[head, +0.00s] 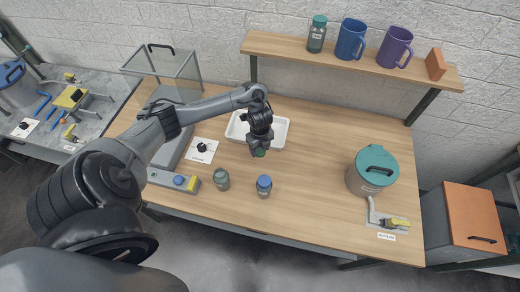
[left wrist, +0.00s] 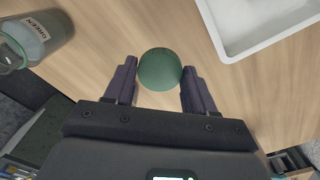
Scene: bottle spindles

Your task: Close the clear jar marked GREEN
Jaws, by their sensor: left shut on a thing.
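The clear jar marked GREEN (head: 222,180) stands upright near the front edge of the table, and no green lid shows on it. In the left wrist view it (left wrist: 45,38) is at the upper left with its GREEN label readable. My left gripper (head: 258,151) is shut on a round green lid (left wrist: 160,69), held between its two fingertips. The gripper is above the table, to the right of and behind the jar, and apart from it. My right gripper is in neither view.
A blue-capped jar (head: 264,187) stands right of the GREEN jar. A white tray (head: 281,130) lies behind the gripper. A yellow-and-blue switch box (head: 178,180) is at the left, a teal-lidded pot (head: 374,168) at the right. The table middle right is clear.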

